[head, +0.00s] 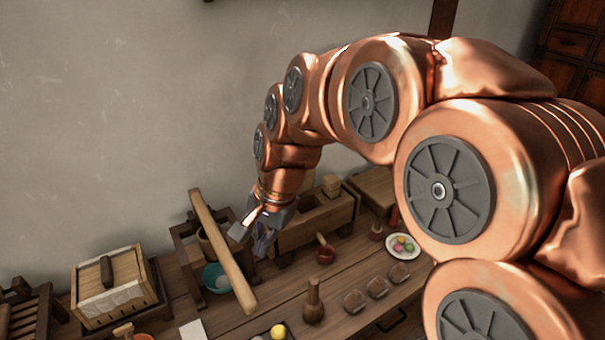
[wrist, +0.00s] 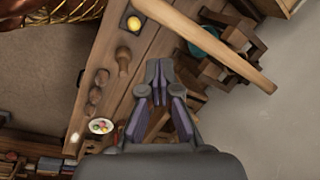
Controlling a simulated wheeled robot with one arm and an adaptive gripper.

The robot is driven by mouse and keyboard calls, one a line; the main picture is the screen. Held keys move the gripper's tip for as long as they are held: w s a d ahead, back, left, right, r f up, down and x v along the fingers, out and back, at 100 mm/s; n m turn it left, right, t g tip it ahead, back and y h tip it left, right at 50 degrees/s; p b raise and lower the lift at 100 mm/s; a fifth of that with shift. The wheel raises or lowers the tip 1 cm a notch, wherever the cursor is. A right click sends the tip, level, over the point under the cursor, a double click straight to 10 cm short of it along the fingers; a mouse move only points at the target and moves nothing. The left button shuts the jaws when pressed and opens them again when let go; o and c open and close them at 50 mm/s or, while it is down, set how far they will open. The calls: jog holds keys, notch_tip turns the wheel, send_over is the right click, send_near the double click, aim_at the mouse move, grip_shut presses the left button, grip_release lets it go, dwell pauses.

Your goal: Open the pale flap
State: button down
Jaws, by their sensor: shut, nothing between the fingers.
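A long pale wooden piece (head: 222,250), which looks like the pale flap, stands tilted over a dark wooden frame on the bench in the head view. In the wrist view the pale piece (wrist: 205,45) runs slantwise across the top. I cannot make out its hinge. My gripper (head: 254,230) is just right of it in the head view, pointing down; I cannot tell whether they touch there. In the wrist view my gripper (wrist: 159,64) is shut and empty, with a gap between its fingertips and the pale piece.
A teal bowl (head: 215,278) sits under the pale piece. A lidded box (head: 110,287) stands left, a wooden trough (head: 318,217) right. The wall is behind.

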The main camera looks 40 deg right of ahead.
jog(key=w+d+f+m+t+b, duration=0.1)
jog(key=w+d+m+t+b, duration=0.4)
jog(key=w+d+m, duration=0.9)
jog(key=w+d+m+t+h+b, duration=0.1)
jog(key=w+d+m+b, duration=0.15)
jog(key=d+m, duration=0.4)
jog(key=w+d+m+t+h+b, duration=0.1)
jog(key=w+d+m, duration=0.2)
jog(key=d, duration=0.7)
jog(key=x, duration=0.4)
jog(key=p+x, duration=0.1)
jog(key=x, duration=0.8)
jog(key=shift+w+a+r+p, duration=0.1)
jog(key=shift+w+a+p, duration=0.2)
jog(key=shift+w, duration=0.4)
jog(key=shift+f, duration=0.25)
